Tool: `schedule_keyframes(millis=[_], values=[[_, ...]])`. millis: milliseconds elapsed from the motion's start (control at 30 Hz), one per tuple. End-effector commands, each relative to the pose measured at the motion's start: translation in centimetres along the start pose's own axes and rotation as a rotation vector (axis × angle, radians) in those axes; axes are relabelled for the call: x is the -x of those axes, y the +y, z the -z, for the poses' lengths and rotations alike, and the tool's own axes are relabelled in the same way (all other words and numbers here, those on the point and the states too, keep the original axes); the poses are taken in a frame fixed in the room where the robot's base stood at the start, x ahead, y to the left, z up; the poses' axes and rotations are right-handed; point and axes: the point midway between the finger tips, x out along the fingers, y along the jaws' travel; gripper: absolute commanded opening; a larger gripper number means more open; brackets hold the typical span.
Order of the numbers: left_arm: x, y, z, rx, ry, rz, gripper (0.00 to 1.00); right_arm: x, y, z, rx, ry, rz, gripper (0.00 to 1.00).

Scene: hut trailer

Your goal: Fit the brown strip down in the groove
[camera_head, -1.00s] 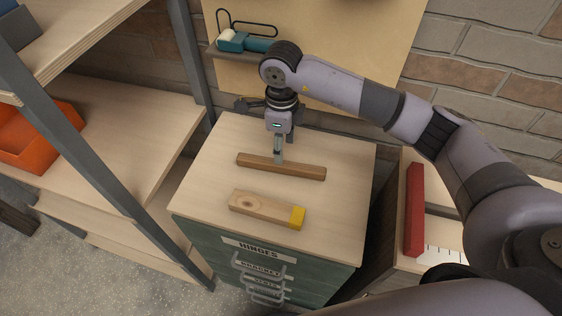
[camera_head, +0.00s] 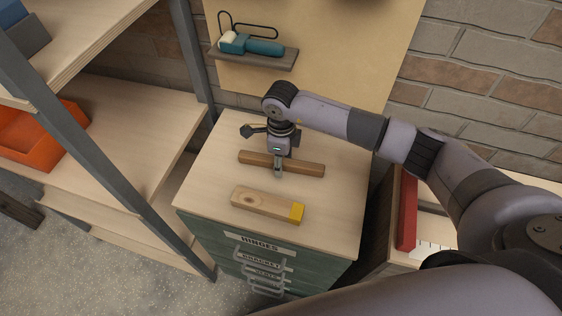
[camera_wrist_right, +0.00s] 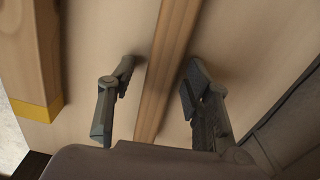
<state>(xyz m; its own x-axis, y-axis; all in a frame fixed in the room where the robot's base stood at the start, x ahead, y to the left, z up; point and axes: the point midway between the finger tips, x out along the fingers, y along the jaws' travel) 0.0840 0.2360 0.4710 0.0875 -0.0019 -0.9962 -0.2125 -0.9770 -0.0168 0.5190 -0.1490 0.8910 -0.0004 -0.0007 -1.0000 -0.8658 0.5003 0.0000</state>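A long brown strip (camera_head: 308,168) lies across the cabinet top, and it also shows in the right wrist view (camera_wrist_right: 167,65), with lines running along its length. My right gripper (camera_head: 279,169) points down over the strip's middle. In the wrist view its fingers (camera_wrist_right: 158,82) are open, one on each side of the strip, with gaps showing between them and the wood. A paler wooden block with a yellow end (camera_head: 262,205) lies in front of the strip, apart from it. I cannot make out a separate groove. My left gripper is not in view.
The cabinet top (camera_head: 335,205) is otherwise clear. A small shelf (camera_head: 262,58) with a teal tool (camera_head: 262,47) is on the wall behind. Shelving with an orange bin (camera_head: 30,148) stands at left. A red bar (camera_head: 407,210) stands at right.

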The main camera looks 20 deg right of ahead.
Motion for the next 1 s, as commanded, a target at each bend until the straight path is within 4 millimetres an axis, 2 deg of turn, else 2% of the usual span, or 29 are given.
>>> schedule_keyframes(millis=[67,633,1000], values=[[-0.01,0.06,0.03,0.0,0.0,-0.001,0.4,0.03,-0.01,-0.01,0.0,0.0,0.0,0.39],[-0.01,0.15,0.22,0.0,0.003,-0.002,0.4,0.08,-0.02,-0.01,0.0,-0.001,0.0,0.01],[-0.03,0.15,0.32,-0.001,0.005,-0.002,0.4,0.18,-0.05,-0.03,0.0,-0.001,0.001,0.0]])
